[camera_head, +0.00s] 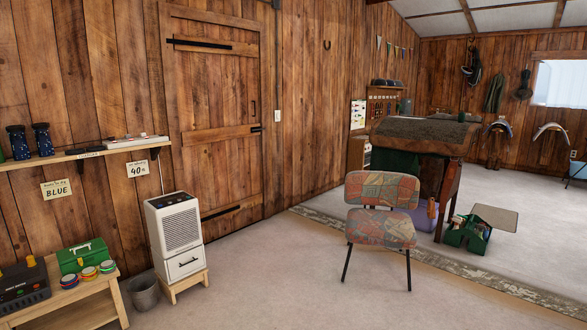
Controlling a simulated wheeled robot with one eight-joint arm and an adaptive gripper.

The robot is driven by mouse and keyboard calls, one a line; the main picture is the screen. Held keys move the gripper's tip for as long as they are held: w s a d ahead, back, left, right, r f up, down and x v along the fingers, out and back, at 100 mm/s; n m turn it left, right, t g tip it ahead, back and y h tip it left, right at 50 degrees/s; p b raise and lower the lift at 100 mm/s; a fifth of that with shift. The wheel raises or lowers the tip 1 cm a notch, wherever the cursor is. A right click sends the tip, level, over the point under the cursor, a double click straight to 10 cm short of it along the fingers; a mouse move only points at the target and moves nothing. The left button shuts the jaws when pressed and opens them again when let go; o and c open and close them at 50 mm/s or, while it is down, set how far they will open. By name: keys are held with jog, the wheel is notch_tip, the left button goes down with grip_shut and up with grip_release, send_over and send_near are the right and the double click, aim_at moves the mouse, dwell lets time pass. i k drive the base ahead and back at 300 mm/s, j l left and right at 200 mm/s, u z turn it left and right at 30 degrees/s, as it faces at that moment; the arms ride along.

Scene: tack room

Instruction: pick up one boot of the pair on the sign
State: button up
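A cream sign (56,189) on the wood wall at left reads "BLUE" in large letters; its smaller top line is too small to read surely. Above it, a wall shelf (62,156) holds two upright dark blue items that look like a pair of boots: the left boot (18,143) and the right boot (42,140). They stand side by side with a small gap. A sliver of something green shows left of them at the picture edge. My gripper is not in view.
A low wooden bench (97,286) stands below with a green toolbox (82,256), colourful tins and a dark device (22,285). A bucket (144,291) and a white dehumidifier (175,235) stand beside it. A patterned chair (382,213) is at centre right. The foreground floor is clear.

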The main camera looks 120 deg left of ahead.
aim_at(17, 135)
jog(key=u, duration=5.3)
